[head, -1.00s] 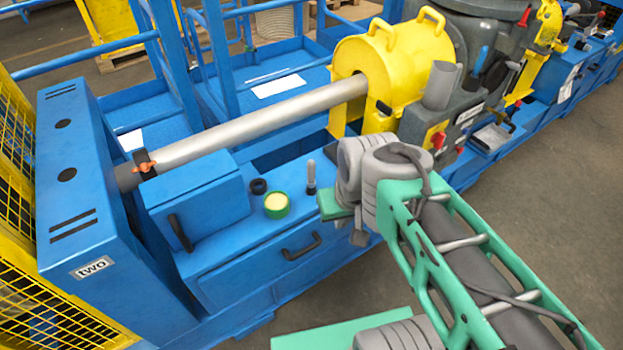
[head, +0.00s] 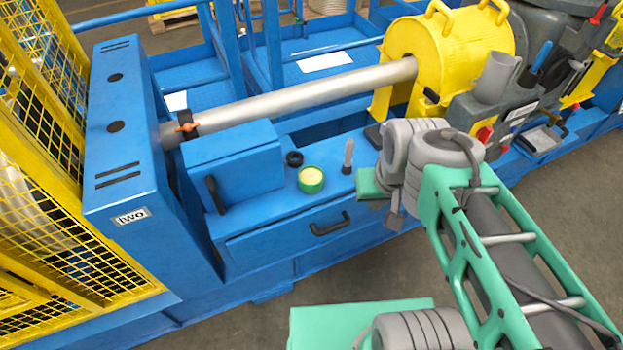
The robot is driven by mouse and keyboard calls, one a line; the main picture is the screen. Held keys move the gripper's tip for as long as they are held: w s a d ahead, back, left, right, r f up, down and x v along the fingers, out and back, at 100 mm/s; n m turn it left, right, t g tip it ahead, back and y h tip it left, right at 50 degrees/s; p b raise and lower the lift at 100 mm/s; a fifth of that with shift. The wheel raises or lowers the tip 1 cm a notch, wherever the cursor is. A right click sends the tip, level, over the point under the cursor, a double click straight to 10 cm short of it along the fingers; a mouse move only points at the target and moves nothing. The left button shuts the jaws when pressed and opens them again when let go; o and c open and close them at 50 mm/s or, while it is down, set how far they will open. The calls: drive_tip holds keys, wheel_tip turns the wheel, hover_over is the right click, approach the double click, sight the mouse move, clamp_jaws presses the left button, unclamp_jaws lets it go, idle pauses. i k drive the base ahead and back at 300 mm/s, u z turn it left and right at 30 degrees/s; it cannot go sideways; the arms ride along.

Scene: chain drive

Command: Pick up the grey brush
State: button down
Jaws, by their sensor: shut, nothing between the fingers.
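The grey brush (head: 348,157) appears to be the small upright grey piece with a darker foot on the blue machine's ledge, right of a green tin. It is small in the head view, so its bristles cannot be made out. My gripper (head: 395,216) hangs under the grey wrist at the arm's end, right of the brush and lower in the picture. It is small and partly hidden by my wrist; it looks shut and empty, apart from the brush.
A green tin with a yellow top (head: 311,180) and a black ring (head: 294,158) share the ledge. A blue box with a black handle (head: 233,165) stands left. A silver shaft (head: 300,96) runs behind to a yellow housing (head: 450,55). Open floor lies in front.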

sight(347, 169)
drive_tip(key=z, duration=1)
drive_tip(key=i, duration=1)
drive_tip(key=u, duration=3.35)
